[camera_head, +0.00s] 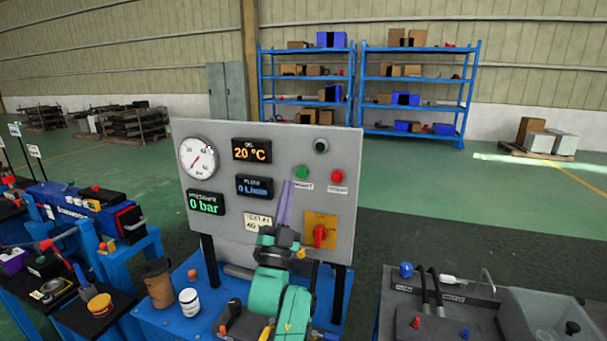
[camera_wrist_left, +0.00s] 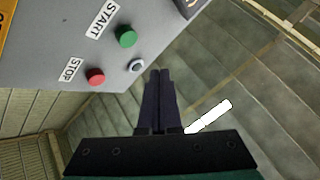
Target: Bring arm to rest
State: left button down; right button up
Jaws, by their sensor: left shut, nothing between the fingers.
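My left arm, teal and black, rises in front of the grey control panel (camera_head: 222,237) in the head view. My left gripper (camera_head: 287,185) points upward with its thin dark fingers together and nothing between them. The fingertips are just below and left of the green start button (camera_head: 302,172). In the left wrist view my left gripper (camera_wrist_left: 160,73) is also shut. The fingers appear beside the panel (camera_wrist_left: 75,40), near the green button (camera_wrist_left: 127,37), the red stop button (camera_wrist_left: 96,77) and a pale round button (camera_wrist_left: 137,66). I cannot tell whether they touch the panel. My right gripper is not visible.
The panel carries a round gauge (camera_head: 198,158), lit displays and a red rotary switch (camera_head: 320,235). A brown cup (camera_head: 158,284) and white jar (camera_head: 189,301) stand on the blue bench. A grey sink unit (camera_head: 555,315) stands right. Blue shelves (camera_head: 355,90) are far behind.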

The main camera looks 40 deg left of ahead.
pick_arm(q)
jog(key=w+d+f+m+g+h, duration=0.1)
jog(key=w+d+f+g+h, duration=0.15)
jog(key=f, duration=0.25)
jog(key=w+d+f+g+h, duration=0.1)
jog(key=f+g+h, duration=0.1)
jog(key=f+h, duration=0.3)
jog(key=s+d+f+g+h, duration=0.1)
jog(key=s+d+f+g, duration=0.25)
jog(key=f, duration=0.55)
jog(key=s+d+f+g+h, duration=0.25)
jog(key=d+f+g, duration=0.2)
jog(key=f, duration=0.35)
jog(key=s+d+f+n+g, duration=0.1)
jog(key=s+d+f+g, duration=0.1)
jog(key=s+f+g, duration=0.45)
jog(key=s+d+f+g, duration=0.2)
jog(key=s+f, duration=0.1)
jog(key=s, duration=0.7)
notch_tip(320, 180, down, 22)
jog(key=s+r+g, duration=0.1)
jog(key=s+a+f+g, duration=0.1)
jog(key=s+a+f, duration=0.2)
jog(key=s+f, duration=1.3)
jog(key=shift+s+f+g, duration=0.3)
jog(key=shift+s+f, duration=0.05)
jog(key=shift+s, duration=0.6)
